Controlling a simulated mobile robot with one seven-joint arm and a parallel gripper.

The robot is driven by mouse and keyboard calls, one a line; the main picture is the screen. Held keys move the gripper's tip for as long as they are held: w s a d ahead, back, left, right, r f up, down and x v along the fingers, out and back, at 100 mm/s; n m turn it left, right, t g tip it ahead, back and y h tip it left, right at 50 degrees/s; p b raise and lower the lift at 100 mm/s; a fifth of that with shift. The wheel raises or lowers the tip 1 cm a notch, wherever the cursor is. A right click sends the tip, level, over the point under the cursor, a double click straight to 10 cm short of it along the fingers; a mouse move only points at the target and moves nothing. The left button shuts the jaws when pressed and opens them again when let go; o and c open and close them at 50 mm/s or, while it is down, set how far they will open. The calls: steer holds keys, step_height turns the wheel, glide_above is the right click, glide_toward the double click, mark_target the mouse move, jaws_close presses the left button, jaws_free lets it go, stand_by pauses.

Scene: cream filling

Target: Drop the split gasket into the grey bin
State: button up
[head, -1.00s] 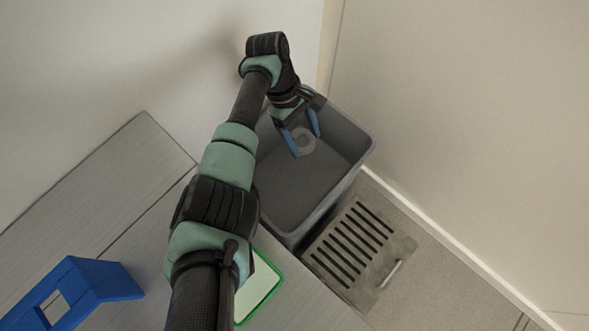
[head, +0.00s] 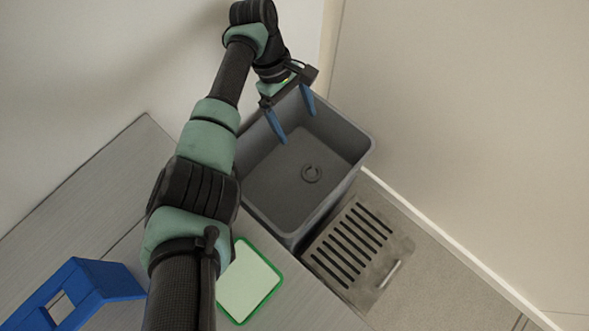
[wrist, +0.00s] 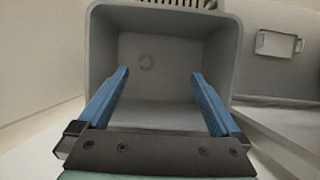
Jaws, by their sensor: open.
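In the wrist view my gripper (wrist: 160,75) points down into the bin (wrist: 232,50).
A slotted drain grate (head: 352,240) with a handle is in the floor beside the bin. A green-rimmed pale tray (head: 250,283) and a blue stand (head: 105,282) are on the grey worktop (head: 100,185). Walls close in behind and right of the bin.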

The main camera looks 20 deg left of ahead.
steer(key=s+v, duration=0.1)
steer(key=v, duration=0.5)
steer(key=shift+w+r, duration=0.2)
steer(key=shift+w, duration=0.35)
steer(key=shift+a, duration=0.15)
